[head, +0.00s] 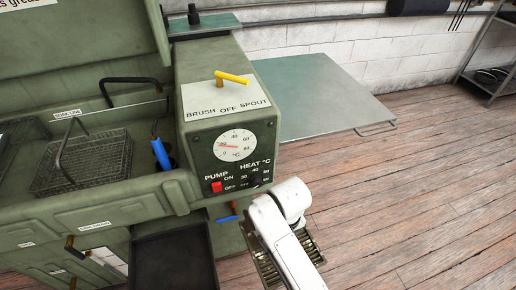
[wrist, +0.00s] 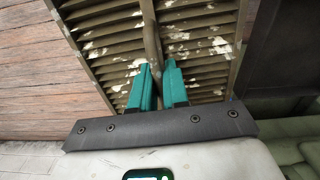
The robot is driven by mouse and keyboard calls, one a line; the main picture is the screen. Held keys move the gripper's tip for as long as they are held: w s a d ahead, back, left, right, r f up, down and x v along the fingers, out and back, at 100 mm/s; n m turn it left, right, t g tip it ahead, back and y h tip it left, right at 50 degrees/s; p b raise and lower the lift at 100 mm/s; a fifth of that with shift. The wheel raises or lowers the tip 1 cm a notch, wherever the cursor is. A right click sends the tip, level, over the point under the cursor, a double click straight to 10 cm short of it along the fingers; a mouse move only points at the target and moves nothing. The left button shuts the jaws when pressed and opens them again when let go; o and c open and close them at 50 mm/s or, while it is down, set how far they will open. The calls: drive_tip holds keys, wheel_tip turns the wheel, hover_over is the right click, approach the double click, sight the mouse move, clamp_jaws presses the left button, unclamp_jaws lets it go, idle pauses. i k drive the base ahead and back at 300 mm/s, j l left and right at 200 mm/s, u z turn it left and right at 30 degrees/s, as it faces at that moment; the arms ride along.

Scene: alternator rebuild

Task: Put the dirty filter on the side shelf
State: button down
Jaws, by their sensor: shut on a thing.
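The dirty filter (wrist: 112,48) is a brown slatted panel with pale flaking patches and a bar down its middle. My gripper (wrist: 158,70) has its teal fingers shut on that bar in the wrist view. In the head view the filter (head: 266,268) shows only in part, below the control box and beneath my white arm, which hides the fingers. The side shelf (head: 325,90) is a flat grey-green plate at the right of the washer, behind and above the filter in the picture. Its visible top is bare and the filter is apart from it.
The green parts washer's control box (head: 228,140) stands between the shelf and the wash basin, with a yellow lever (head: 232,77) on top. A wire basket (head: 85,160) sits in the basin. A bar handle (head: 376,128) juts from the shelf's front. Wooden floor (head: 430,200) at right is clear.

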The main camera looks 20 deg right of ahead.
sight(321, 102)
drive_tip(key=i+l+z, duration=0.1)
drive_tip(key=l, duration=0.35)
drive_tip(key=i+l+z, duration=0.15)
drive_tip(key=l, duration=0.25)
drive_tip(key=i+l+z, duration=0.1)
drive_tip(key=l, duration=0.3)
drive_tip(key=i+l+z, duration=0.1)
drive_tip(key=l, duration=0.3)
drive_tip(key=i+l+z, duration=0.15)
drive_tip(key=l, duration=0.25)
drive_tip(key=i, duration=0.1)
